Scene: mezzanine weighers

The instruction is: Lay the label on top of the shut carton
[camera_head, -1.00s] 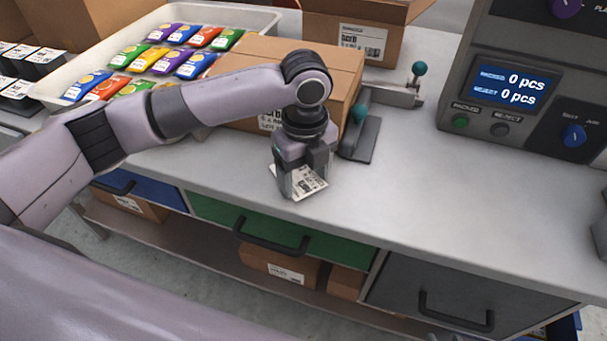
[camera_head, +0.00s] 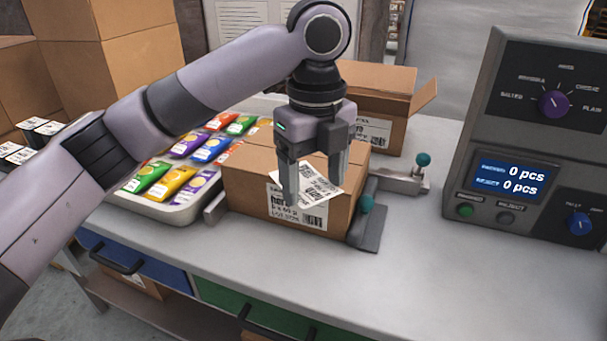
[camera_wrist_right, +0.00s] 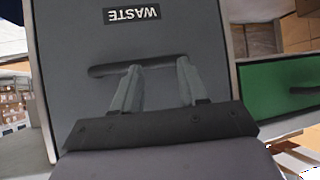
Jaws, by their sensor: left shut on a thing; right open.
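The shut carton (camera_head: 240,187) stands on the bench in the head view, with a printed label on its front face. My left gripper (camera_head: 308,190) is shut on a loose white printed label (camera_head: 318,180). The held label is tilted and appears in front of or above the carton's front top edge; I cannot tell whether it touches. The gripper and arm hide part of the carton's top. My right gripper (camera_wrist_right: 155,88) is open and empty in the right wrist view, before a grey front marked WASTE (camera_wrist_right: 60,50).
A tray (camera_head: 165,208) of colourful packets stands left of the carton. Metal stops with teal knobs (camera_head: 423,160) sit at its right. An open carton (camera_head: 385,85) is behind. A grey control console (camera_head: 480,130) stands at right. The bench front is clear.

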